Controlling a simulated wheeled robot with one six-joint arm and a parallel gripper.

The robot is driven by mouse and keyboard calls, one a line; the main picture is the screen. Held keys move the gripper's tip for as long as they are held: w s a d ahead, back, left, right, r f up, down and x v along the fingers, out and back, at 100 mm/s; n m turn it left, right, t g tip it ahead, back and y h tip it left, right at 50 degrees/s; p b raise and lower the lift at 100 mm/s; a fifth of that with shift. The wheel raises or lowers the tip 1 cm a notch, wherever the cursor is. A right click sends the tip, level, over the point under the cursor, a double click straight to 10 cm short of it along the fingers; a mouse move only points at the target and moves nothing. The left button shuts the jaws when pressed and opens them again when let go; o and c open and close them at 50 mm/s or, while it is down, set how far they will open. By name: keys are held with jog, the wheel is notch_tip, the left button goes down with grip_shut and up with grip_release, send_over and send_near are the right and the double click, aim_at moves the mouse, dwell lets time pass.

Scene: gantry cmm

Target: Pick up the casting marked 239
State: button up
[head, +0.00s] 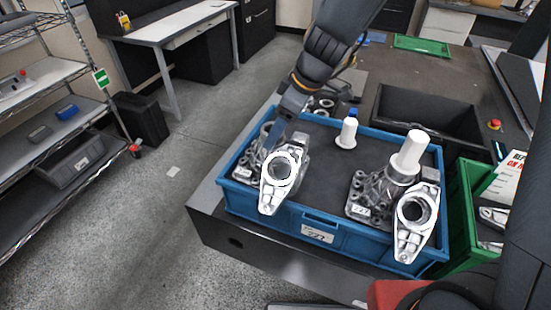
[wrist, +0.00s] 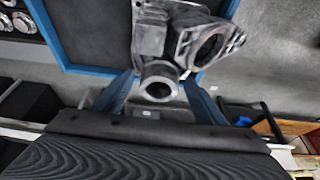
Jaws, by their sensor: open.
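Two grey metal castings stand in a blue tray (head: 275,215) in the head view. The left casting (head: 277,170) has a white ring-faced flange and a small tag at its base. The right casting (head: 415,209) is similar, with a tag. I cannot read 239 on either. My gripper (head: 281,128) is open at the left casting, reaching down from behind it. In the wrist view a casting's round tube end (wrist: 159,82) lies between the two blue fingers of my gripper (wrist: 160,95). Contact cannot be told.
A white bottle with a blue cap (head: 348,130) stands mid-tray, and a white cylinder (head: 409,152) rises by the right casting. A green crate (head: 463,215) adjoins the tray on the right. A black bin (head: 427,122) lies behind.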

jog(key=shift+x, duration=1)
jog(key=shift+c, duration=0.4)
